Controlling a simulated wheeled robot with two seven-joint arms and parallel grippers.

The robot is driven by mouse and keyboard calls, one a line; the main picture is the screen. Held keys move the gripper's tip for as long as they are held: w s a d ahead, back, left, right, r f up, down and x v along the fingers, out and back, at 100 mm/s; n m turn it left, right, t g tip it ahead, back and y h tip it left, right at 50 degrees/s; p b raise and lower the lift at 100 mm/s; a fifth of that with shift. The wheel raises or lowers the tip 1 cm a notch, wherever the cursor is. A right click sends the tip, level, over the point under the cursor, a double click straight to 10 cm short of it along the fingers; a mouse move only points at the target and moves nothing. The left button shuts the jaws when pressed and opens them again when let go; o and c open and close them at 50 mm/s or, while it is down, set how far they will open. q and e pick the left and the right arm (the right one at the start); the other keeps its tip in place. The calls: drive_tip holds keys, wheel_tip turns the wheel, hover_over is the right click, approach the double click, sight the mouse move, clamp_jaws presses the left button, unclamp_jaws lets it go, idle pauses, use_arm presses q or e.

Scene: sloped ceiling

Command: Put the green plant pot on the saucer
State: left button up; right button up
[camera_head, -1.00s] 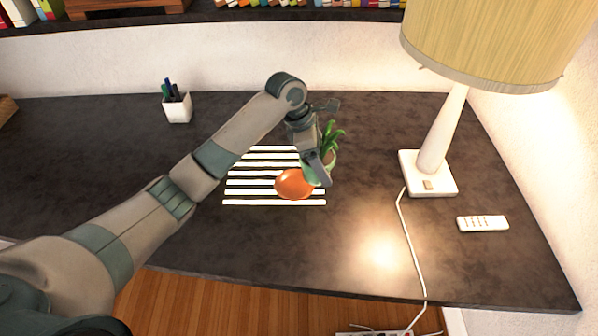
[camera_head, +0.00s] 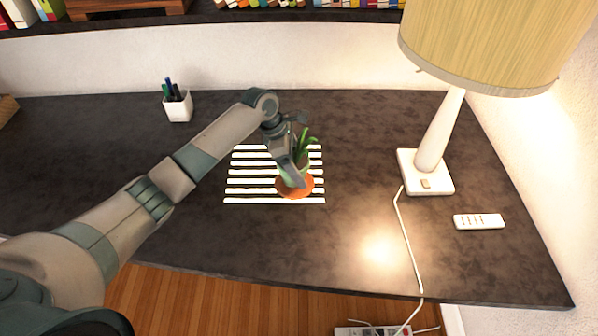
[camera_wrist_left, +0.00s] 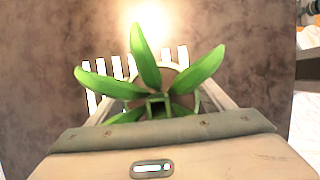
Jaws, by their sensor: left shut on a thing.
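The green plant pot (camera_head: 303,168) with its leafy plant is over the orange saucer (camera_head: 306,190). My left gripper (camera_head: 295,178) is shut on the pot, with a finger in front of it. In the left wrist view the plant's leaves (camera_wrist_left: 147,58) spread in front of the gripper (camera_wrist_left: 160,100) and hide most of the pot. The saucer lies on a white striped mat (camera_head: 240,201). I cannot tell whether the pot touches the saucer or hangs just above it. My right gripper is not in view.
A white pen cup (camera_head: 178,107) stands at the back left. The dark desk (camera_head: 330,240) is clear in front of the mat.

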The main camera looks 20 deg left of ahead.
use_arm(q)
drive_tip(key=shift+f+p, duration=0.35)
drive_tip(key=shift+f, duration=1.15)
drive_tip(key=o, duration=1.6)
drive_tip(key=shift+f, duration=0.15)
drive_tip(key=b+v, duration=0.2)
drive_tip(key=v, duration=1)
drive_tip(key=shift+a, duration=0.1)
drive_tip(key=shift+s, duration=0.15)
